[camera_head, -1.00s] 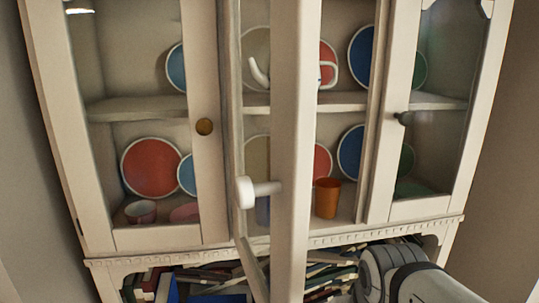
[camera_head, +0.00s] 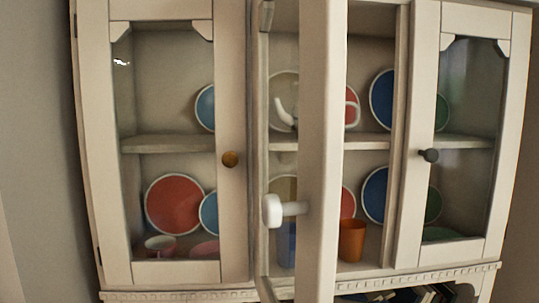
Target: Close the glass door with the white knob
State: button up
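The glass door with the white knob (camera_head: 318,160) stands open in the middle of the cabinet. It swings out toward me, so I see its cream frame nearly edge-on. The white knob (camera_head: 272,211) sticks out to the left of the door edge, in the lower half of the view. The door's glass lies to the left of the front edge and shows plates through it. My gripper is not in view.
A closed left door (camera_head: 232,200) has a brass-coloured knob (camera_head: 231,159). A closed right door (camera_head: 418,170) has a dark knob (camera_head: 430,155). Inside are plates, an orange cup (camera_head: 352,240) and a white-handled vessel. Books (camera_head: 425,294) show below.

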aim_at(322, 45)
jog(key=z, duration=0.6)
jog(key=k, duration=0.9)
jog(key=u, duration=0.35)
